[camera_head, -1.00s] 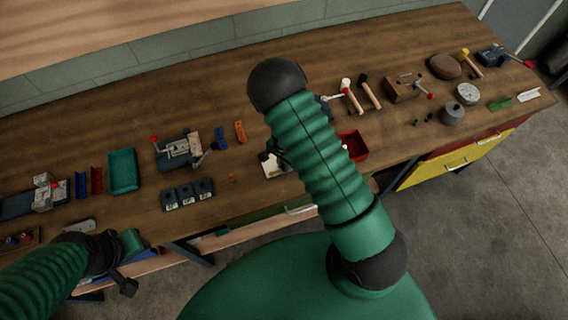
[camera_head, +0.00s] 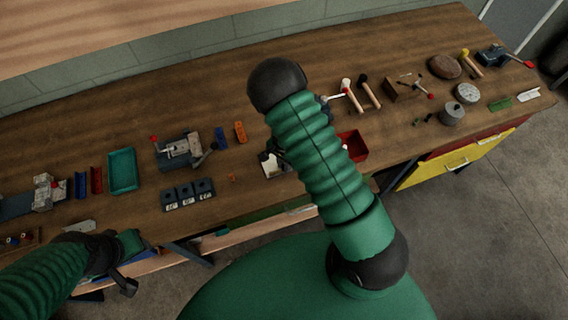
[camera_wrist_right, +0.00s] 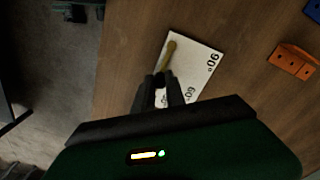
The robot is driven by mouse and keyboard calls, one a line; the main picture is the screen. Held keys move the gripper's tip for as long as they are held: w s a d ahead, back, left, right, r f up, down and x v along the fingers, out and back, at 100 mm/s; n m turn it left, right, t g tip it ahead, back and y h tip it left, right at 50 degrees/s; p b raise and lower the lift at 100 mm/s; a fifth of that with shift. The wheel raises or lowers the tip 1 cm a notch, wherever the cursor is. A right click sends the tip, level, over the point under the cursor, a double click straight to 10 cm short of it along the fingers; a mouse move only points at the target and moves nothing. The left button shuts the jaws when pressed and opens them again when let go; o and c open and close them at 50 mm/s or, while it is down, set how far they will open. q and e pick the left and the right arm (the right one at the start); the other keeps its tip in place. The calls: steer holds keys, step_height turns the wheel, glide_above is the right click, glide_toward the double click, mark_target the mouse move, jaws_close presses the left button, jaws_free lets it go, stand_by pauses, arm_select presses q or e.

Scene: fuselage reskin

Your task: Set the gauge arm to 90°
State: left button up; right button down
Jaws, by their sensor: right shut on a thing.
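The gauge is a white plate with black marks (camera_wrist_right: 203,58) on the bench; "90" and "60" are legible in the right wrist view. Its brass gauge arm (camera_wrist_right: 168,52) runs across the plate and in between my right fingers. My right gripper (camera_wrist_right: 162,79) is shut on the gauge arm, low over the plate, and hides its near part. In the head view the plate (camera_head: 271,170) shows beside my right arm, which covers much of it. My left gripper (camera_head: 122,284) is at the lower left in front of the bench edge; its jaws are unclear.
An orange block (camera_wrist_right: 292,60) lies to the right of the plate in the wrist view. A red bin (camera_head: 354,147) stands right of my arm. Dark numbered blocks (camera_head: 187,194) and a clamp fixture (camera_head: 178,149) are to the left. Bare wood lies behind the gauge.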

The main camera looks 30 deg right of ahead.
steer(key=shift+w, duration=0.15)
steer(key=n, duration=0.1)
steer(key=w+n+b, duration=0.1)
steer(key=n, duration=0.1)
steer(key=n+b, duration=0.1)
steer(key=shift+w+d+f+n, duration=0.1)
steer(key=shift+w+n, duration=0.2)
steer(key=shift+w, duration=0.1)
steer(key=n, duration=0.1)
steer(key=w+n+b, duration=0.1)
steer(key=n, duration=0.1)
steer(key=w+a+n+b, duration=0.1)
steer(key=n, duration=0.1)
steer(key=shift+w, duration=0.1)
steer(key=n, duration=0.2)
steer(key=w+a+n+b, duration=0.1)
steer(key=n, duration=0.1)
steer(key=shift+w+a+r+n+b, duration=0.15)
steer(key=shift+a+n, duration=0.15)
steer(key=shift+n, duration=0.45)
steer(key=shift+w+a+n+b, duration=0.15)
steer(key=shift+a+n, duration=0.15)
steer(key=shift+n, duration=0.4)
steer(key=shift+w+a+r+n+b, duration=0.15)
steer(key=shift+a+n, duration=0.15)
steer(key=shift+n, duration=0.45)
steer(key=shift+f, duration=0.1)
steer(key=c, duration=1.4)
jaws_free()
steer(key=shift+o, duration=0.2)
